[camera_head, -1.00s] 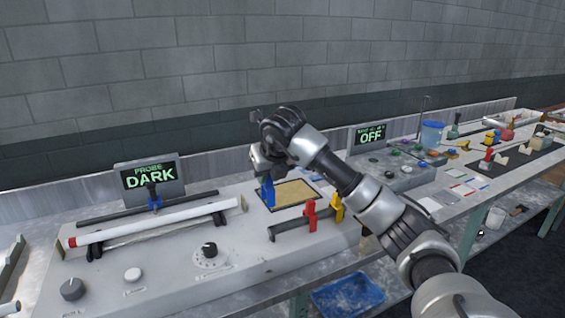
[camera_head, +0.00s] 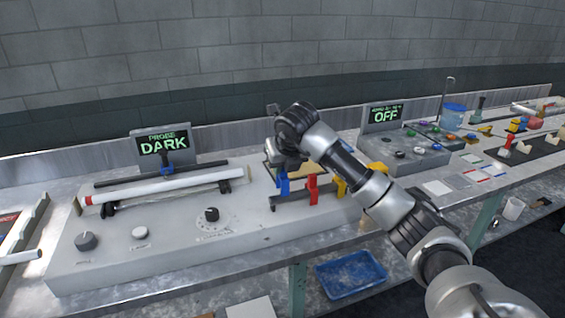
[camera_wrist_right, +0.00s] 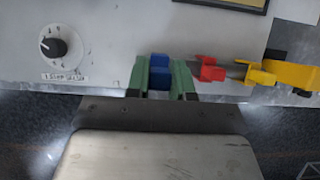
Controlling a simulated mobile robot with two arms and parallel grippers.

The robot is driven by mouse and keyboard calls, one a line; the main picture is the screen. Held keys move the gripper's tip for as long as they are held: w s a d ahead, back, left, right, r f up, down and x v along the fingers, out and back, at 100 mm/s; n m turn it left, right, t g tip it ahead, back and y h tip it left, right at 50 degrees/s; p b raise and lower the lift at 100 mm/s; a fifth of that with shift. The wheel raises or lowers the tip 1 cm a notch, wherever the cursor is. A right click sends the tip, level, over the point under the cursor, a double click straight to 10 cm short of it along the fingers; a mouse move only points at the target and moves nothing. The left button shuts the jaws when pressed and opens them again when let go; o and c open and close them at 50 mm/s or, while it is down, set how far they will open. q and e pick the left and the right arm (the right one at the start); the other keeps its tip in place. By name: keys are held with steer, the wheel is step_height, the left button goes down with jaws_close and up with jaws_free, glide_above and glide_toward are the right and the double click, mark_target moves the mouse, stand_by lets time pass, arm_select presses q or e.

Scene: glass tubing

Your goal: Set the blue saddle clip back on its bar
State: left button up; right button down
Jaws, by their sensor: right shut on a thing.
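The blue saddle clip (camera_head: 283,184) is in my right gripper (camera_head: 283,170), over the left end of the dark bar (camera_head: 284,202) on the console front. In the right wrist view the blue clip (camera_wrist_right: 160,72) sits between the two green fingers of my right gripper (camera_wrist_right: 160,82). I cannot tell whether the clip touches the bar. A red clip (camera_head: 312,188) and a yellow clip (camera_head: 340,185) stand on the bar to the right. The bar (camera_wrist_right: 236,71) also shows between red and yellow in the wrist view. My left gripper is not in view.
A white tube (camera_head: 165,188) with a red end rests on black supports at left, below the PROBE DARK display (camera_head: 163,146). A dial (camera_head: 211,214) stands left of the bar. A tan panel (camera_head: 316,170) lies behind the clips. A blue tray (camera_head: 351,273) sits lower down.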

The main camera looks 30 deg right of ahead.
mark_target(284, 177)
steer(key=shift+f+b, duration=0.45)
steer(key=shift+f, duration=0.5)
steer(key=shift+f+b, duration=0.85)
steer(key=shift+f, duration=0.75)
steer(key=c, duration=0.9)
jaws_free()
steer(key=shift+r, duration=0.15)
steer(key=w+r+p+v, duration=0.1)
steer(key=p+v, duration=0.3)
steer(key=v, duration=1.2)
steer(key=shift+w+d+r, duration=0.15)
steer(key=shift+w+d, duration=0.15)
steer(key=shift+w, duration=0.45)
